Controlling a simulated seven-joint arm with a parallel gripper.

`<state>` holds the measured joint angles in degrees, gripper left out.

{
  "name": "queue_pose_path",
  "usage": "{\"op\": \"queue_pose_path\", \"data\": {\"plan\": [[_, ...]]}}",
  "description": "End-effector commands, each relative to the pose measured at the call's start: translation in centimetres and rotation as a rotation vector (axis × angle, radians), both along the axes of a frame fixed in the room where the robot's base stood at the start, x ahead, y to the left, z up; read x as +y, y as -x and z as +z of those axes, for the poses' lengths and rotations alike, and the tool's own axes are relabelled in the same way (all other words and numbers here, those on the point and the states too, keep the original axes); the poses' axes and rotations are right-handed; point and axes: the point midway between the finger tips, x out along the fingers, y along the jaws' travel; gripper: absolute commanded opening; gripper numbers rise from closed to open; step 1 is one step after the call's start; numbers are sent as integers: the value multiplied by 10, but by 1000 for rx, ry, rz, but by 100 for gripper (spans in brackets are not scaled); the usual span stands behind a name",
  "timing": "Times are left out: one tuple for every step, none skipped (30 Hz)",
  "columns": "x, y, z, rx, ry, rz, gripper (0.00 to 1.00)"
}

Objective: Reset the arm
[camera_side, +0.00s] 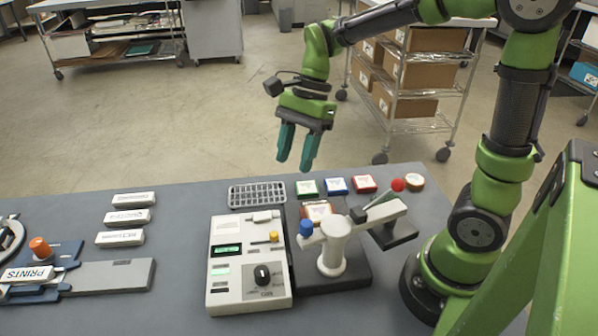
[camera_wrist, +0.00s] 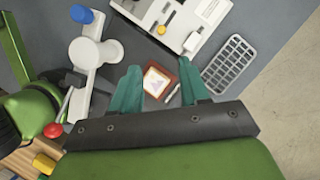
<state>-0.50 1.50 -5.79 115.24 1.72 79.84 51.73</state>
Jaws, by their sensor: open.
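My gripper (camera_side: 294,160) hangs fingers-down above the back edge of the table. Its two teal fingers are apart with nothing between them. In the wrist view my open fingers (camera_wrist: 160,66) frame a small brown-edged piece with a white picture face (camera_wrist: 160,82), which lies well below. In the side view that piece (camera_side: 317,210) rests on the dark base behind the white lever press (camera_side: 335,245). The press has a blue knob (camera_side: 306,228) and a red ball on its lever (camera_side: 398,185).
A white control box (camera_side: 222,290) with a black dial stands left of the press. Behind them are a grey grid rack (camera_side: 257,194) and green (camera_side: 307,188), blue (camera_side: 337,185) and red (camera_side: 364,183) square pieces. White labelled blocks (camera_side: 127,217) lie left. A shelf cart (camera_side: 420,125) stands behind.

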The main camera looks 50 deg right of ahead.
Motion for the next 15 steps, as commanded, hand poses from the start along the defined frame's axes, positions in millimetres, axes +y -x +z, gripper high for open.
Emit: {"op": "queue_pose_path", "data": {"plan": [[-3, 0, 6, -3, 0, -1, 45], [-3, 0, 8, -1, -1, -2, 45], [-5, 0, 10, -1, 0, -3, 45], [-5, 0, 11, -1, 0, -3, 45], [-6, 0, 12, -1, 1, -3, 45], [-6, 0, 13, 0, 0, -2, 45], [-6, 0, 14, 0, 0, -2, 45], [-6, 0, 14, 0, 0, -2, 45], [-6, 0, 14, 1, 0, -2, 45], [-6, 0, 14, 1, 0, -2, 45], [-6, 0, 14, 1, 0, -2, 45], [-6, 0, 14, 1, 0, -2, 45], [-6, 0, 13, 1, 0, -2, 45], [-6, 0, 13, 1, 0, -2, 45], [-6, 0, 13, 0, 0, 1, 45]]}}
